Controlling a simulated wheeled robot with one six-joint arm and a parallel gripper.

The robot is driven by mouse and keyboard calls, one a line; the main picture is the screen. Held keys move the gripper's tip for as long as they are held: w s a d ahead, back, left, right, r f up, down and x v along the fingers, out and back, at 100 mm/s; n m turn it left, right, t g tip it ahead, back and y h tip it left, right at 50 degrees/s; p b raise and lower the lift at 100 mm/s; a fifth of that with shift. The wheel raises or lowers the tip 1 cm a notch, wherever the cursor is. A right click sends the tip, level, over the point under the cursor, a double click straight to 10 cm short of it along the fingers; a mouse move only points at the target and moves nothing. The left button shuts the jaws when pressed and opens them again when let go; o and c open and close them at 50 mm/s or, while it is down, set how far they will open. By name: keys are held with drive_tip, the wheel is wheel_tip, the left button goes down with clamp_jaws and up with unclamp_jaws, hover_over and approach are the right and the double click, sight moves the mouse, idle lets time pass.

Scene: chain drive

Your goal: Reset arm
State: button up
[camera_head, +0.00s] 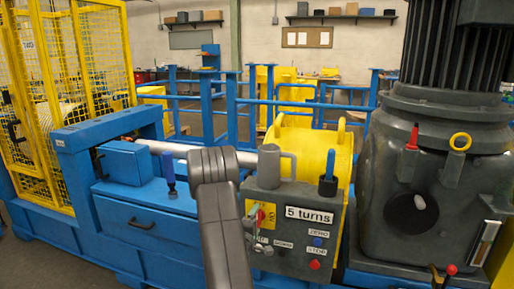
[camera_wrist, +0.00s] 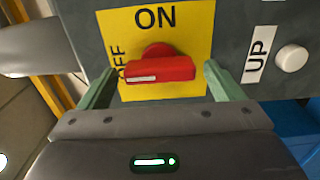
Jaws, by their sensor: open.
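My gripper (camera_wrist: 159,70) is open, with its two green fingers on either side of a red rotary switch (camera_wrist: 160,70) in the wrist view. A small gap shows between the switch handle and each finger. The handle lies level, its white-marked end on the left over the OFF lettering. ON is printed above it on the yellow plate (camera_wrist: 195,28). In the head view the red switch (camera_head: 259,215) sits on the front of a grey control box (camera_head: 290,230). My grey arm crosses just left of the box there, and I cannot make out my fingers in that view.
A white button (camera_wrist: 292,57) beside an UP label is right of the switch. The box also carries a "5 turns" label (camera_head: 309,215), a blue button (camera_head: 318,241) and a red button (camera_head: 314,264). A large grey motor (camera_head: 425,180) stands right, a yellow cage (camera_head: 85,60) left.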

drive_tip(key=v, duration=1.3)
drive_tip(key=x, duration=1.3)
drive_tip(key=shift+w+d, duration=0.1)
drive_tip(key=shift+w, duration=0.1)
drive_tip(key=m+b, duration=0.1)
drive_tip(key=m, duration=0.5)
drive_tip(key=m+b, duration=0.1)
drive_tip(key=m, duration=0.5)
drive_tip(key=m+b, duration=0.1)
drive_tip(key=m, duration=0.4)
drive_tip(key=shift+s+d+r+m, duration=0.1)
drive_tip(key=shift+s+r+m, duration=0.1)
drive_tip(key=shift+s+m, duration=0.15)
